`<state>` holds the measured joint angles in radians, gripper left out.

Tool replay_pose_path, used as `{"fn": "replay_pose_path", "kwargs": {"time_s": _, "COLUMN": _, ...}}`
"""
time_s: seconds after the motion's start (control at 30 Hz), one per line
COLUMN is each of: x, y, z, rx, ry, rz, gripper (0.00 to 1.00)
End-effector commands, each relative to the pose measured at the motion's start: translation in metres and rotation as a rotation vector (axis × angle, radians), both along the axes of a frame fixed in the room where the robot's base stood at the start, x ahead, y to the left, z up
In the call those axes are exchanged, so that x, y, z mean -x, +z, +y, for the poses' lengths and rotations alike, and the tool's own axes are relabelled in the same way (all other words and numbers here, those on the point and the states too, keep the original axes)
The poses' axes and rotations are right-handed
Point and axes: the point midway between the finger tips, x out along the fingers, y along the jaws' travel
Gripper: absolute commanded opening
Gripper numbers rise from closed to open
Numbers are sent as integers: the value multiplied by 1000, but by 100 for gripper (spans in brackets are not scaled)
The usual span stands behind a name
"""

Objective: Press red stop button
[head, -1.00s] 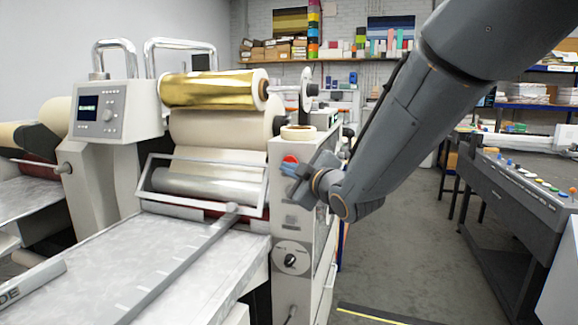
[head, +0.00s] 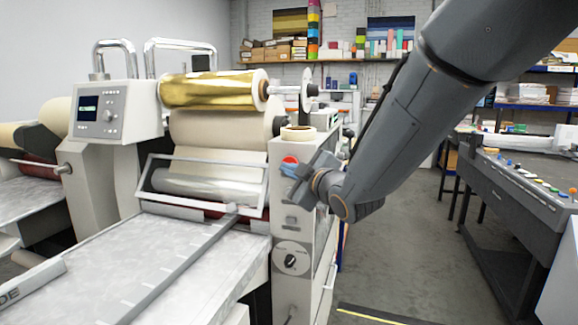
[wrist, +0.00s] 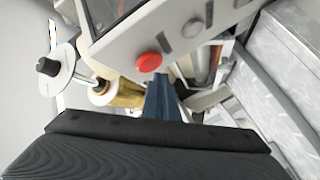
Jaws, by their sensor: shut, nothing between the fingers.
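The red stop button (head: 289,160) is a round red cap on the upper front panel of the laminator's right-hand side housing (head: 291,225). It also shows in the wrist view (wrist: 149,62), clear and uncovered, just above the fingertips. My gripper (head: 288,170) is shut and empty, its blue fingers pointing left at the panel. In the head view the fingertips lie just below the button and overlap its lower edge. In the wrist view the blue fingers (wrist: 160,98) end close below and right of the button. I cannot tell whether they touch the panel.
A rotary knob (head: 291,261) sits lower on the same panel. A tape roll (head: 298,133) lies on top of the housing. Gold foil and film rolls (head: 212,90) are to the left, above the feed table (head: 150,262). A grey console (head: 525,185) stands right, with open floor between.

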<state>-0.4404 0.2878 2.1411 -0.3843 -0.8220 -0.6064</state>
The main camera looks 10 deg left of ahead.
Motion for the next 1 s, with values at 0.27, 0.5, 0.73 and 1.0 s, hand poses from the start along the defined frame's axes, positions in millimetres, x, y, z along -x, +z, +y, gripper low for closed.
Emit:
{"fn": "replay_pose_path", "kwargs": {"time_s": 0.27, "x": 0, "y": 0, "z": 0, "rx": 0, "ry": 0, "rz": 0, "gripper": 0}}
{"fn": "replay_pose_path", "kwargs": {"time_s": 0.5, "x": 0, "y": 0, "z": 0, "rx": 0, "ry": 0, "rz": 0, "gripper": 0}}
{"fn": "replay_pose_path", "kwargs": {"time_s": 0.73, "x": 0, "y": 0, "z": 0, "rx": 0, "ry": 0, "rz": 0, "gripper": 0}}
{"fn": "replay_pose_path", "kwargs": {"time_s": 1.0, "x": -7, "y": -1, "z": -1, "rx": 0, "ry": -1, "rz": 1, "gripper": 0}}
